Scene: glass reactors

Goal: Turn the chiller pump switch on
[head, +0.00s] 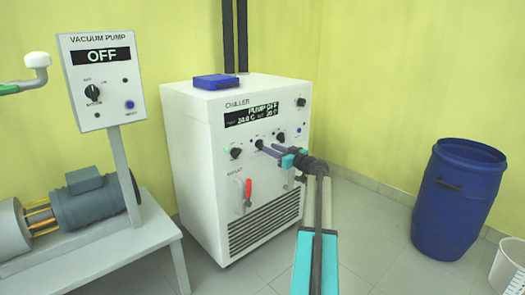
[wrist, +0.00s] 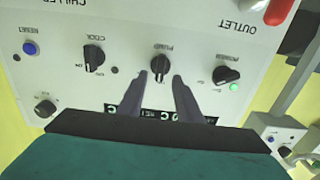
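The white chiller (head: 235,150) stands against the back wall; its display (head: 252,114) reads PUMP OFF. The black pump switch (wrist: 161,64) is a round knob under the label PUMP, upside down in the wrist view. My gripper (wrist: 159,77) is open, with one finger on each side of the pump switch and a gap showing between. In the head view my gripper (head: 266,149) reaches the panel from the right, and its fingertips partly cover the pump switch. I cannot tell whether the fingers touch the knob.
Beside the pump switch are the cool knob (wrist: 94,58) and the power knob (wrist: 227,74) with a lit green lamp (wrist: 234,87). A blue reset button (wrist: 30,48) is farther off. A red-handled valve (head: 248,189) sits below. A blue barrel (head: 455,200) stands at right.

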